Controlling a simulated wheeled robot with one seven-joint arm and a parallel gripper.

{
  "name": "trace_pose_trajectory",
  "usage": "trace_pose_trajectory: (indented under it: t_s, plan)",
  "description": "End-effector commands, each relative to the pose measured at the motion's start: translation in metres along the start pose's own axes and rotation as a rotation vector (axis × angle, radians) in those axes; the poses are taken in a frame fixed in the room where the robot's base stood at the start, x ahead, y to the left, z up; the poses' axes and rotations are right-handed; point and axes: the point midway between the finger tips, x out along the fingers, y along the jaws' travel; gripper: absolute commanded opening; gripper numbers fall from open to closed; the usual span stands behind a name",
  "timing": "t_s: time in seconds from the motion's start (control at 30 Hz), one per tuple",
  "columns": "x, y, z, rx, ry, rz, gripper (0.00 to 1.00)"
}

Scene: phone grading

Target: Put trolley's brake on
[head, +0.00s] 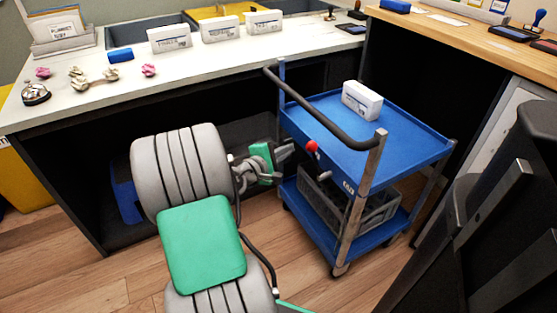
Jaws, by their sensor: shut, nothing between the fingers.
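The blue trolley (415,146) stands right of centre, with two shelves, grey posts and a black push handle (318,112) on its left side. A lever with a red knob (312,146) sits on the trolley's near left side, below the handle; the knob is up. A small white label (348,187) is on the shelf edge to its right. My gripper (287,149) is shut and empty, just left of the red knob. It looks apart from the knob, though the depth between them is hard to tell. The fingertips are small in this view.
A white box (362,101) lies on the trolley's top shelf and a grey crate (340,205) on its lower shelf. The white counter (215,60) stands behind, a wooden-topped counter (465,35) at right. Open wooden floor (350,285) lies in front.

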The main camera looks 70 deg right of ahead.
Motion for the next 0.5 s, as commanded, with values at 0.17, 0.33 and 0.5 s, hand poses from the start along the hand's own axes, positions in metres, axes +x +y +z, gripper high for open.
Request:
trace_pose_trajectory:
  t_s: [0.17, 0.33, 0.5]
  plan:
    - [0.026, 0.000, 0.010, 0.004, -0.003, 0.003, 0.00]
    - [0.016, 0.000, 0.032, 0.002, 0.000, 0.002, 0.00]
    - [0.013, 0.000, 0.038, 0.000, 0.001, 0.001, 0.00]
